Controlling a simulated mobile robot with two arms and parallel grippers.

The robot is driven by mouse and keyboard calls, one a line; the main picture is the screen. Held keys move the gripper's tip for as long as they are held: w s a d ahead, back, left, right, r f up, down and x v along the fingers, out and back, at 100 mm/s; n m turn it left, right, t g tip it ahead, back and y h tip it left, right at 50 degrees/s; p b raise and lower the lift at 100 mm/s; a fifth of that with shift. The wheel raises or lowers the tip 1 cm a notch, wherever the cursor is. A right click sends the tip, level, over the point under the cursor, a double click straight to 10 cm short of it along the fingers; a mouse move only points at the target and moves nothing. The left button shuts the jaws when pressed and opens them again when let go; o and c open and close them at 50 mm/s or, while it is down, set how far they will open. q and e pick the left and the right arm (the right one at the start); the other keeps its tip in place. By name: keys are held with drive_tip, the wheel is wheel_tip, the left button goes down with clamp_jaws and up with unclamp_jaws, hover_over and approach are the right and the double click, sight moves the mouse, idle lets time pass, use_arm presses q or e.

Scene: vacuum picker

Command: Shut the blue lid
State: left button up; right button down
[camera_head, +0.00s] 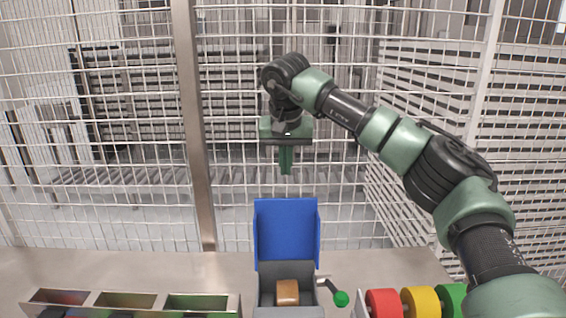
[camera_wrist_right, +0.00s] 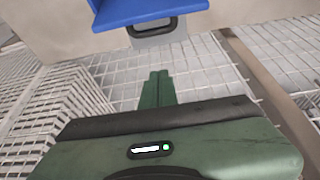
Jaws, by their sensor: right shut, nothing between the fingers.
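The blue lid (camera_head: 286,231) stands open, upright at the back of a grey box (camera_head: 266,292). A brown block (camera_head: 288,292) lies inside the box. My right gripper (camera_head: 286,172) is above the lid, pointing down, with its green fingers together and empty. It is apart from the lid. My left gripper is not in view.
A lever with a green knob (camera_head: 341,298) sticks out right of the box. Red (camera_head: 383,303), yellow (camera_head: 421,302) and green wheels stand further right. A divided tray (camera_head: 238,303) is at the left. A wire mesh fence (camera_head: 100,200) rises behind the table.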

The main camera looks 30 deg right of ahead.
wheel_tip(320, 180, down, 7)
drive_tip(key=s+p, duration=0.1)
drive_tip(key=p, duration=0.2)
drive_tip(key=shift+a+r, duration=0.15)
drive_tip(key=shift+a, duration=0.2)
